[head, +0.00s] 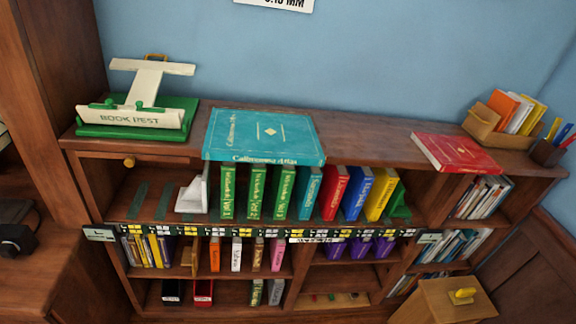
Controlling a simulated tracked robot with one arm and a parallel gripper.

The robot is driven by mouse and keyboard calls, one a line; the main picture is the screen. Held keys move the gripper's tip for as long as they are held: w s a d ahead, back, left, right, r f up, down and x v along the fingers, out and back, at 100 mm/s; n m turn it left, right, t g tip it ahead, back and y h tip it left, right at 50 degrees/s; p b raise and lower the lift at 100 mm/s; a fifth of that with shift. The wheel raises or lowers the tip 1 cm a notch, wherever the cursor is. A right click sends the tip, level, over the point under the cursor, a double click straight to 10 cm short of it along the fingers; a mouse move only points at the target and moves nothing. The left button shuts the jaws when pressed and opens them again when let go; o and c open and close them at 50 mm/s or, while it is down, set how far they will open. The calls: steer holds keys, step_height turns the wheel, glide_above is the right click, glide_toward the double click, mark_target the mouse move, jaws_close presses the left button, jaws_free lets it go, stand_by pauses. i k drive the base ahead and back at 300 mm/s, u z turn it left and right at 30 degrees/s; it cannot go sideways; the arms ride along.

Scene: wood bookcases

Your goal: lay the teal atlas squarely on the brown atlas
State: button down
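The teal atlas (264,136) lies flat, cover up, on the bookcase top near the middle. Its titled spine faces me at the front edge of the top, and it covers the wood there. I cannot make out a brown atlas; whether anything lies under the teal one is hidden. A red atlas (455,153) lies flat further right on the same top, apart from the teal one. My gripper is not in view.
A green and white book rest (135,118) stands at the left end of the top. A wooden box of books (503,117) and a pen cup (546,152) stand at the right end. Bare wood (365,137) separates the teal and red atlases.

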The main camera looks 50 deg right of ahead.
mark_target(232, 135)
steer(key=z, duration=0.2)
steer(key=i, duration=1)
steer(key=u, duration=0.05)
